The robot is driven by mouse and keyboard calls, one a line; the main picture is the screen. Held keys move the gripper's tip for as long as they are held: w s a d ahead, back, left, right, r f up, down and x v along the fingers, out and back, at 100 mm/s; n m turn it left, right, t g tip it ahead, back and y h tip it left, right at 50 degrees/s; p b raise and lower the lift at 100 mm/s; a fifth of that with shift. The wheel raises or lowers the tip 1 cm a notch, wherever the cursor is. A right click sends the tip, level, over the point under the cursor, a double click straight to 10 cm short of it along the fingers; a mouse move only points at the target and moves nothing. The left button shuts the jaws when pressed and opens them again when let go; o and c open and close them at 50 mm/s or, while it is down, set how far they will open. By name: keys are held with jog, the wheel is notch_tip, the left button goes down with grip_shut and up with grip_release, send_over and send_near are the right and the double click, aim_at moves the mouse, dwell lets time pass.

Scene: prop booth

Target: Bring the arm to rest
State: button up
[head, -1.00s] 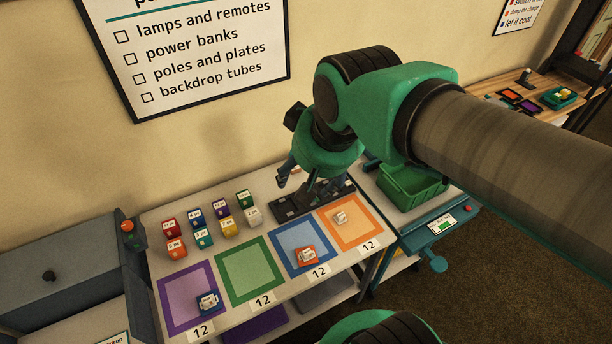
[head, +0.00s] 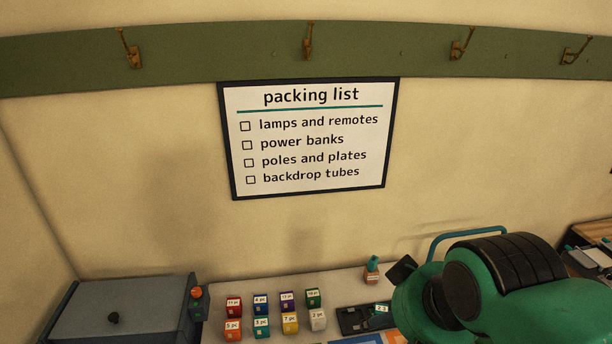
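My green and black arm fills the lower right of the head view, in front of the table's right part. Its black-ribbed joint and rounded green wrist housing show, with a small dark block sticking out at the wrist's upper left. My gripper's fingers are not in view, as the wrist runs off the bottom edge. Whether the gripper holds anything cannot be seen.
Two rows of small coloured boxes (head: 261,327) stand on the pale table (head: 345,283). A small bottle (head: 372,270) and a black tray (head: 352,320) are close left of my arm. A grey case (head: 125,308) is at left. A packing list (head: 310,138) hangs above.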

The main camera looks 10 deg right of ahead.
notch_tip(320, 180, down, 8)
jog(key=b, duration=0.7)
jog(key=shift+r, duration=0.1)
dwell(0.8)
